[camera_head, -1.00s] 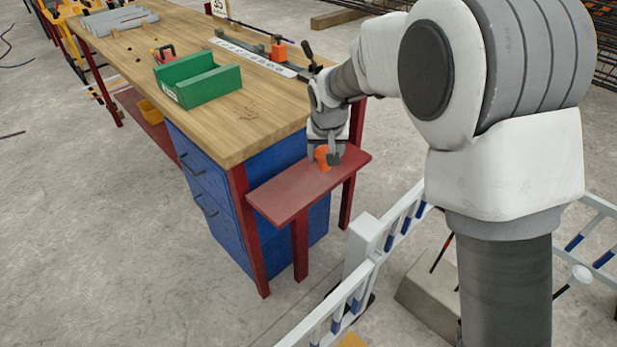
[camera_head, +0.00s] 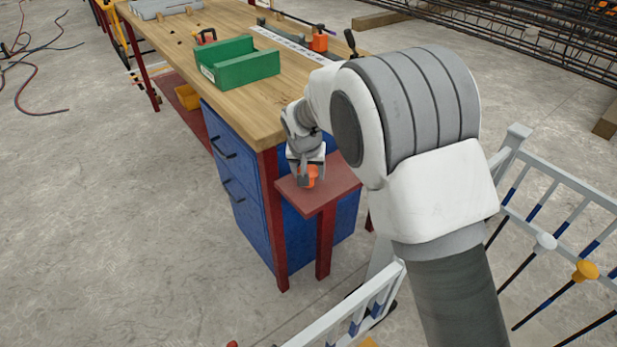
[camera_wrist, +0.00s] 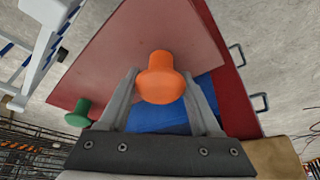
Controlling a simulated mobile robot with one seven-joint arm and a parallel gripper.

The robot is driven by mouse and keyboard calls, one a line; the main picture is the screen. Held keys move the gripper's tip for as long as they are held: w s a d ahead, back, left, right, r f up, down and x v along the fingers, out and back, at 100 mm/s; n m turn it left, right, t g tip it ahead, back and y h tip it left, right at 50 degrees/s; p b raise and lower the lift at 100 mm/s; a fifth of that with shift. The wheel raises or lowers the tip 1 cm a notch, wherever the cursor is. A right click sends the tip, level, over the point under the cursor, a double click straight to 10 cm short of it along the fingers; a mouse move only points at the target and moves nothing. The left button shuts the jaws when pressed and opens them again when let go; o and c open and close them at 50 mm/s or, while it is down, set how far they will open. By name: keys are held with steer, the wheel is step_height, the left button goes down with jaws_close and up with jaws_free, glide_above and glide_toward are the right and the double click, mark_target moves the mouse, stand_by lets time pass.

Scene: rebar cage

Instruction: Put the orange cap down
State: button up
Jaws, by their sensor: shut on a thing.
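The orange cap (camera_head: 312,172) is between the fingers of my gripper (camera_head: 307,184), which is shut on it. In the wrist view the cap (camera_wrist: 161,78) shows its rounded top, with one finger of my gripper (camera_wrist: 161,85) on each side. It is over the red side shelf (camera_head: 331,187) of the workbench. The shelf (camera_wrist: 170,25) also spreads out behind the cap in the wrist view. I cannot tell whether the cap touches the shelf. A green cap (camera_wrist: 78,113) shows at the shelf's edge, left of the fingers in the wrist view.
The wooden workbench (camera_head: 240,105) with blue drawers (camera_head: 232,185) stands beside the shelf. A green box (camera_head: 240,64) is on the bench top. A white railing (camera_head: 350,312) stands in front and to the right. Rebar with a yellow cap (camera_head: 586,271) shows beyond it.

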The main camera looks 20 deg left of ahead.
steer(key=shift+f, duration=0.35)
steer(key=shift+f, duration=0.1)
steer(key=shift+f, duration=0.15)
steer(key=o, duration=1.3)
steer(key=shift+r, duration=0.5)
steer(key=p+v, duration=0.3)
steer(key=v, duration=0.8)
steer(key=shift+s+r, duration=0.2)
